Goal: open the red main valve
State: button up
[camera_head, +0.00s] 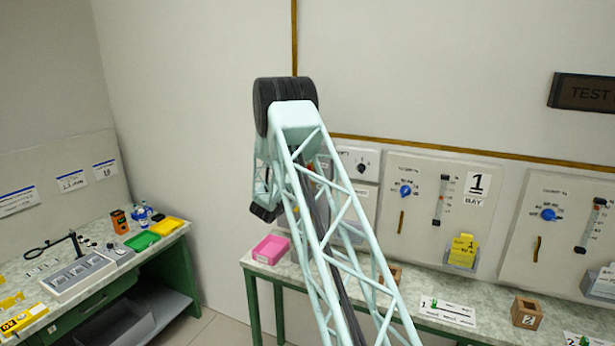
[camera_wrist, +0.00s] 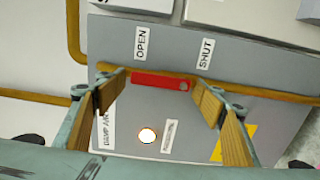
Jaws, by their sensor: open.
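The red main valve (camera_wrist: 158,80) shows in the wrist view as a flat red bar lying nearly level in the picture, with a small round spot at its right end. The labels OPEN (camera_wrist: 141,42) and SHUT (camera_wrist: 205,53) stand above it, OPEN above its left part and SHUT to the upper right. My gripper (camera_wrist: 158,88) is open, with one tan-padded finger near each end of the bar. Whether either finger touches it I cannot tell. In the head view my arm hides most of the valve's surroundings, and I cannot make out the valve there.
A brass pipe (camera_wrist: 255,91) runs along the grey panel (camera_wrist: 265,110) by the valve. A lit round lamp (camera_wrist: 147,136) is below it.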

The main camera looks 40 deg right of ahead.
jog(key=shift+a, duration=0.1)
jog(key=v, duration=1.1)
jog(key=shift+s+a, duration=0.25)
jog(key=shift+a, duration=0.05)
jog(key=shift+r, duration=0.1)
dwell(0.5)
